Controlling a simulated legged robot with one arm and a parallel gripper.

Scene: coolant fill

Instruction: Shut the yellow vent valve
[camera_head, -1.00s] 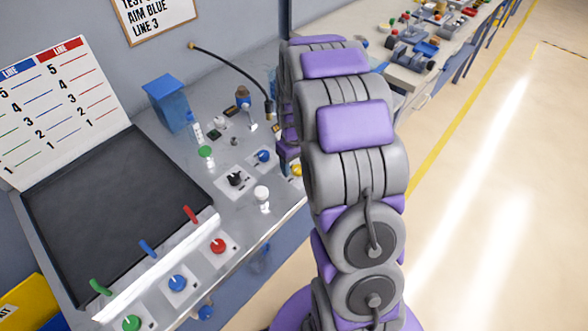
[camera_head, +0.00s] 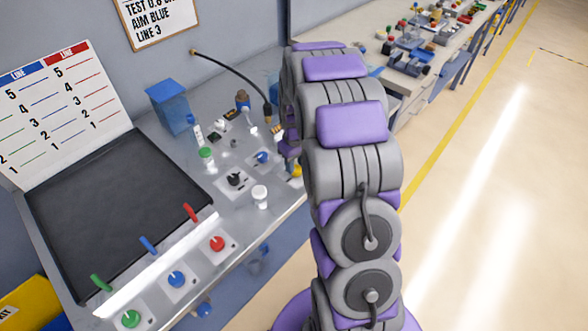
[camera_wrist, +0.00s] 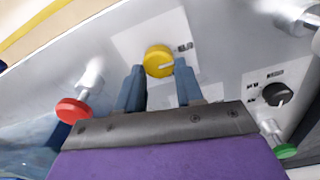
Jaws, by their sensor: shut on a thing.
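The yellow vent valve is a round yellow knob (camera_wrist: 158,60) on a white plate in the wrist view. My gripper (camera_wrist: 159,70) has its two blue-grey fingers on either side of the knob, shut on it. The knob's marking, and so how far it is turned, cannot be made out. In the head view a small part of the yellow knob (camera_head: 297,170) shows beside my arm. My arm hides most of the gripper there.
A red knob (camera_wrist: 73,110) stands left of the gripper in the wrist view, with a black dial (camera_wrist: 277,94) and a green knob (camera_wrist: 285,151) to the right. In the head view, a white-capped post (camera_head: 260,194) and blue knob (camera_head: 262,157) are close by.

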